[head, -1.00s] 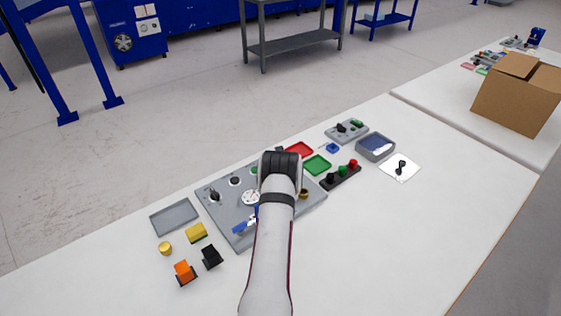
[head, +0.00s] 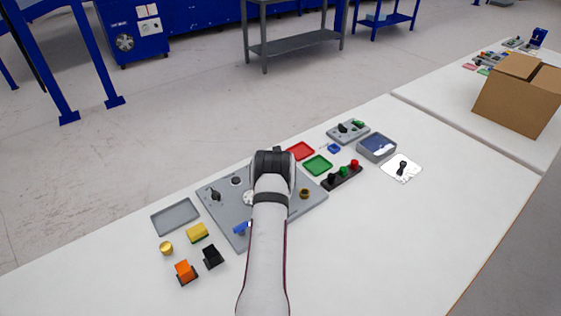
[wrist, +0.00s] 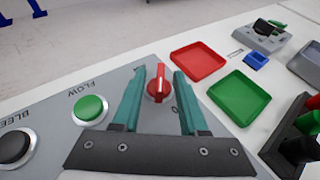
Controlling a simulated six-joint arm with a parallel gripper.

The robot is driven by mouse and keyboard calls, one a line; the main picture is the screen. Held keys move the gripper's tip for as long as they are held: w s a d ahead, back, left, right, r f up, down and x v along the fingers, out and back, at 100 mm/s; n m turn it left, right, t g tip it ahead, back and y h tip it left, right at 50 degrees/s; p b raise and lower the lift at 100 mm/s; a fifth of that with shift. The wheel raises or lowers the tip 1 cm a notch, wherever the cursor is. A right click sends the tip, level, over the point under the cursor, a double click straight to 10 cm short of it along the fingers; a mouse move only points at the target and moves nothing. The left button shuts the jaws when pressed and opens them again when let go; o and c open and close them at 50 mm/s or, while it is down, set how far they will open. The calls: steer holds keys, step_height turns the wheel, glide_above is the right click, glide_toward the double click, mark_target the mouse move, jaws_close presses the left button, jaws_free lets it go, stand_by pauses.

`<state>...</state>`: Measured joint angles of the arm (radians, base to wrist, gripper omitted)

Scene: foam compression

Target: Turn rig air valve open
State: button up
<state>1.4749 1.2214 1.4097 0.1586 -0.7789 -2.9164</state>
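The grey rig panel (head: 222,222) lies on the white table, partly hidden by my arm in the head view. In the wrist view a red rotary knob (wrist: 158,86) with a raised pointer stands on this panel (wrist: 75,145), beside a printed mark like "0". My gripper (wrist: 163,74) has teal fingers spread apart, one on each side of the red knob. No contact with the knob is visible. In the head view the gripper's fingers and the red knob are hidden behind my arm. No label names the air valve.
The panel also holds a green FLOW button (wrist: 90,109) and a black BLEED knob (wrist: 14,148). Red (wrist: 198,61) and green (wrist: 239,97) trays lie to the right. The right front table is clear.

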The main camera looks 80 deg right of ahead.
steer(key=v, duration=1.5)
steer(key=shift+s+a+r, duration=0.15)
steer(key=shift+a+r, duration=0.05)
steer(key=shift+a, duration=0.15)
steer(key=d+m, duration=0.2)
steer(key=m, duration=0.2)
steer(key=d+m+y, duration=0.1)
steer(key=d+m, duration=0.1)
steer(key=m, duration=0.2)
steer(key=d+m+y, duration=0.1)
steer(key=d+m, duration=0.2)
steer(key=shift+d+m+g, duration=0.1)
steer(key=shift+m+g, duration=0.2)
steer(key=shift+m, duration=0.1)
step_height(320, 180, up, 9)
steer(key=w+d+m+y, duration=0.15)
steer(key=m+y, duration=0.55)
steer(key=m, duration=1.7)
steer(key=x, duration=1)
steer(key=s+x, duration=0.1)
steer(key=x, duration=0.4)
steer(key=shift+d+f, duration=0.1)
